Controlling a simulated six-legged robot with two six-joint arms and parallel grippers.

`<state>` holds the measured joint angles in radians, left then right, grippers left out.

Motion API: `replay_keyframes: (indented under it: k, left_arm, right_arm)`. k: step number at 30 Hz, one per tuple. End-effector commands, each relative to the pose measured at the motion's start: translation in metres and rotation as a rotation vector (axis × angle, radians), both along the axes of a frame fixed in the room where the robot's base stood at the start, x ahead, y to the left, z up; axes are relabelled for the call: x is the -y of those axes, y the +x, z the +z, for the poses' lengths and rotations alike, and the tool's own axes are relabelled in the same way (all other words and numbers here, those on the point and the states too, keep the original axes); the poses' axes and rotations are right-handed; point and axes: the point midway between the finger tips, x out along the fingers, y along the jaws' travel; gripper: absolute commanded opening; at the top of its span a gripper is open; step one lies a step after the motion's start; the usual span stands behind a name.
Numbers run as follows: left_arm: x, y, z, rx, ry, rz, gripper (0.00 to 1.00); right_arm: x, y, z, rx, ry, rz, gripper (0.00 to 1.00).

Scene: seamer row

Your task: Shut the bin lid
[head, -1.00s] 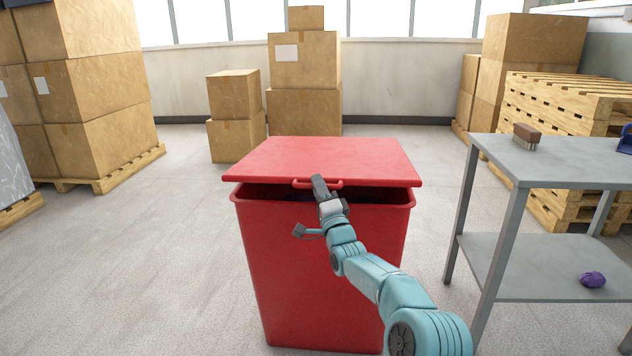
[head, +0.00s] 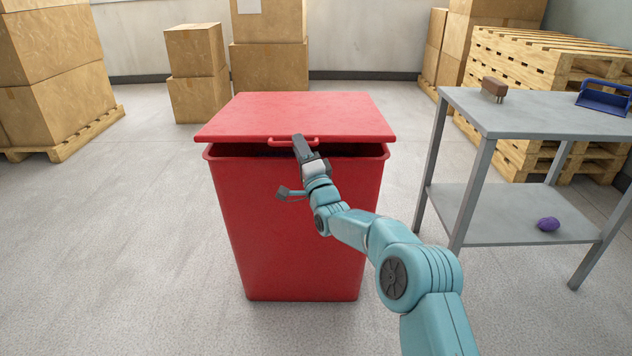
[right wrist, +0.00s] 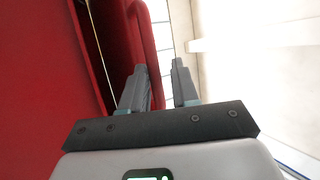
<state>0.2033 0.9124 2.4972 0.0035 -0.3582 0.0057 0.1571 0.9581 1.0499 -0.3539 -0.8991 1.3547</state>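The red bin (head: 285,230) stands on the floor in the middle of the head view. Its red lid (head: 295,113) lies nearly flat above it, with a dark gap between the lid's front edge and the bin rim. A red handle (head: 277,142) is on the lid's front edge. My right gripper (head: 298,142) is at this handle, its tips overlapping it in the picture; contact is unclear. My left gripper is not in view.
A grey two-level table (head: 530,120) stands to the right, with a brown brush (head: 494,87), a blue item (head: 604,97) and a purple lump (head: 548,224). Cartons (head: 60,60) and pallets (head: 530,60) stand behind. The floor left of the bin is clear.

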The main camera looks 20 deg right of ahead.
Motion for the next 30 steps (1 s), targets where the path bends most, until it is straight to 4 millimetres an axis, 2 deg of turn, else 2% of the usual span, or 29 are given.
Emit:
replay_keyframes:
  k: [5, 18, 24, 30]
  left_arm:
    - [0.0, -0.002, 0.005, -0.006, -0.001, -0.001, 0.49]
    - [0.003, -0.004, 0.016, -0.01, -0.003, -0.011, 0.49]
    - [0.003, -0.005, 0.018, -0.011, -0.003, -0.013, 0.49]
    - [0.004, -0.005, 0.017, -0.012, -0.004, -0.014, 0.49]
  right_arm:
    - [-0.002, -0.027, -0.005, 0.012, -0.004, 0.003, 0.25]
    - [-0.005, -0.103, -0.037, 0.026, -0.009, 0.002, 0.25]
    - [-0.006, -0.121, -0.044, 0.033, -0.01, 0.004, 0.25]
    - [-0.006, -0.123, -0.046, 0.034, -0.011, 0.004, 0.25]
